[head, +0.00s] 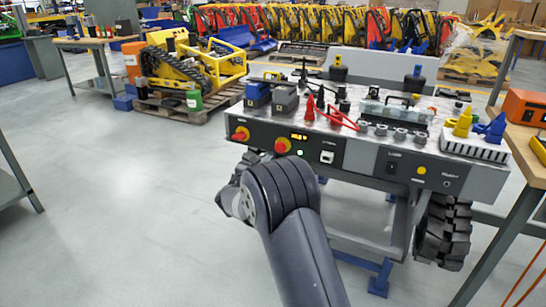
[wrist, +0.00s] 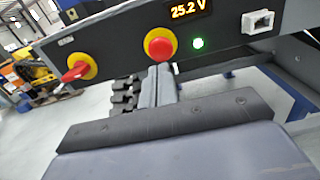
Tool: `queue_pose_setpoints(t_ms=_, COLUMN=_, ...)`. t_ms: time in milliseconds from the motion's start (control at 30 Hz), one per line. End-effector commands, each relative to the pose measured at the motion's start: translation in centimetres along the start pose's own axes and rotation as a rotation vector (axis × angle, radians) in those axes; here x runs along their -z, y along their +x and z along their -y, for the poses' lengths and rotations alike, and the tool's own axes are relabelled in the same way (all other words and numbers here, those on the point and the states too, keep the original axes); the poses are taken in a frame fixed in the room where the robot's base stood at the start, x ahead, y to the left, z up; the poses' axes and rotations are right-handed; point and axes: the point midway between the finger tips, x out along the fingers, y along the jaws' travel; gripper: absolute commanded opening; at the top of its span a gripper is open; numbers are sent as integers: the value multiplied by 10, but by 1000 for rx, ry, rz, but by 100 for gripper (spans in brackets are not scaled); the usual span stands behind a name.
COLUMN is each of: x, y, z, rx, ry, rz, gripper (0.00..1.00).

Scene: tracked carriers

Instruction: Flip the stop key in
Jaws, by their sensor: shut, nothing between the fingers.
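The carrier's dark front panel (head: 350,155) carries two red controls. A red key-like knob on a yellow base (head: 240,134) is at the left end, and it also shows in the wrist view (wrist: 78,70). A round red button with a yellow collar (head: 282,146) is to its right; it also shows in the wrist view (wrist: 160,44). My gripper (wrist: 161,70) looks shut and empty, its narrow grey fingers just below the round button. Whether they touch it I cannot tell. In the head view my arm hides the fingers.
A lit voltage display reading 25.2 V (wrist: 190,9), a green light (wrist: 198,43) and a white socket (wrist: 258,21) are right of the button. Red plugs and cables (head: 335,115) lie on the carrier's top. A workbench (head: 530,150) stands at the right.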

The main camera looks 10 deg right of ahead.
Motion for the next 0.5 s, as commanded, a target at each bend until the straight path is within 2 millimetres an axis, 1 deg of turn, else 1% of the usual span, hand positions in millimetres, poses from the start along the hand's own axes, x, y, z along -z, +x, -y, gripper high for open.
queue_pose_setpoints(t_ms=33, x=-2, y=-13, z=0, rx=-2, ry=-2, rz=-2, gripper=0)
queue_pose_setpoints(t_ms=200, x=-2, y=-48, z=0, rx=-1, ry=-2, rz=-2, gripper=0)
queue_pose_setpoints(t_ms=333, x=-1, y=-65, z=0, rx=0, ry=0, rz=-2, gripper=0)
queue_pose_setpoints(t_ms=500, x=0, y=-74, z=0, rx=1, ry=-1, rz=-1, gripper=0)
